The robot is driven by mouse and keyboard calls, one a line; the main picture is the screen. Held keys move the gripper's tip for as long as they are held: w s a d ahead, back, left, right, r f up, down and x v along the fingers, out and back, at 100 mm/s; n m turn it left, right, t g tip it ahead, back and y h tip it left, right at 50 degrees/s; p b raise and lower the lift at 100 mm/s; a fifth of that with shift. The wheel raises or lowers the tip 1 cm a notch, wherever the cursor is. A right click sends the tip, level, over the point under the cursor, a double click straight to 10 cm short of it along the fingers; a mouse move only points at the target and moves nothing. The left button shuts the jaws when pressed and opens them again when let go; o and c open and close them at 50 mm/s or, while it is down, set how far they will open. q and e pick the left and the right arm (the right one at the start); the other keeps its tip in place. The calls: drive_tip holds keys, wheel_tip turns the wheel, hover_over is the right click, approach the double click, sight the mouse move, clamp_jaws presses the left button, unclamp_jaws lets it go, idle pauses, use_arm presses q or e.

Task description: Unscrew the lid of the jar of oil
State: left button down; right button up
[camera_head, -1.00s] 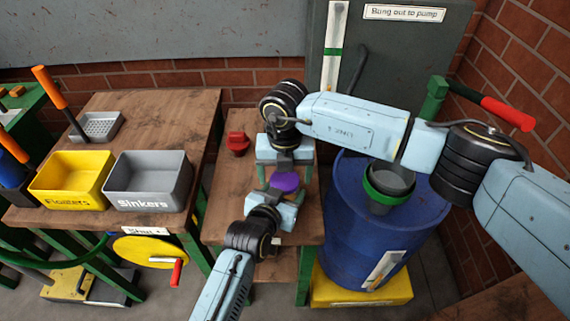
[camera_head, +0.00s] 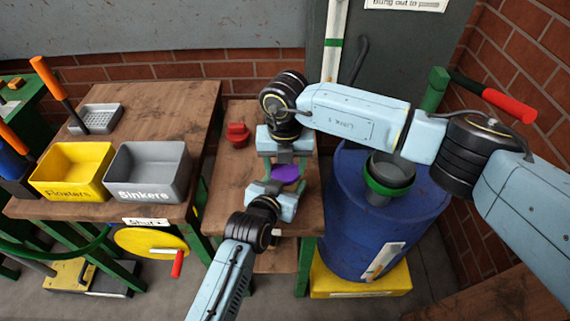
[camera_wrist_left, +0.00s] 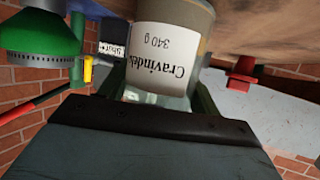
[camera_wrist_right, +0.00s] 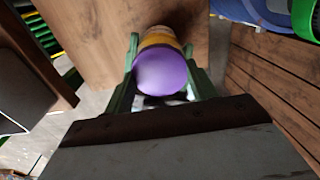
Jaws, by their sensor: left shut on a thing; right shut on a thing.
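The jar has a purple lid (camera_head: 285,174) and stands at the small middle bench. In the left wrist view its body (camera_wrist_left: 165,65) carries a white label reading "Cravindel…" and "340 g". My left gripper (camera_head: 279,186) is shut on the jar's body from the near side. In the right wrist view the round lid (camera_wrist_right: 161,73) sits over a yellowish band of the jar. Whether the lid has turned or sits loose cannot be told.
A red object (camera_head: 237,135) lies on the bench (camera_head: 228,170) left of the jar. A yellow bin (camera_head: 70,172) and a grey bin (camera_head: 148,172) stand on the left table. A blue drum (camera_head: 385,230) with a green-rimmed funnel (camera_head: 390,176) stands close on the right.

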drive_tip(key=n, duration=0.3)
drive_tip(key=shift+d, duration=0.1)
drive_tip(key=o, duration=1.1)
drive_tip(key=shift+o, duration=0.2)
drive_tip(key=shift+r, duration=2.35)
wheel_tip(320, 180, up, 3)
drive_tip(key=m, duration=0.3)
drive_tip(key=shift+f, duration=3.9)
